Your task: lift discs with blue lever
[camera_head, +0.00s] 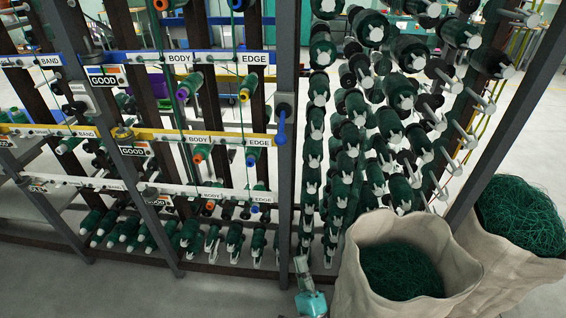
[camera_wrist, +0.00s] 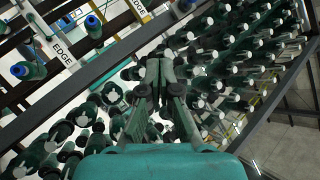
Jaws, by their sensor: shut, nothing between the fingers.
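The blue lever (camera_head: 281,126) hangs from a dark pivot on the grey upright post, just right of the yellow rail, in the head view. Its handle points down. I cannot make it out in the wrist view. My gripper (camera_head: 301,266) is at the bottom of the head view, well below the lever and apart from it. In the wrist view my gripper (camera_wrist: 155,72) has its fingers together, with nothing held. The discs cannot be told apart clearly among the small parts along the rails.
Blue, yellow (camera_head: 190,136) and white rails carry BAND, BODY and EDGE labels. Green spools (camera_head: 370,130) crowd the rack right of the post. An open sack (camera_head: 450,262) of green netting stands right of my gripper, with another behind it. Grey floor is clear at lower left.

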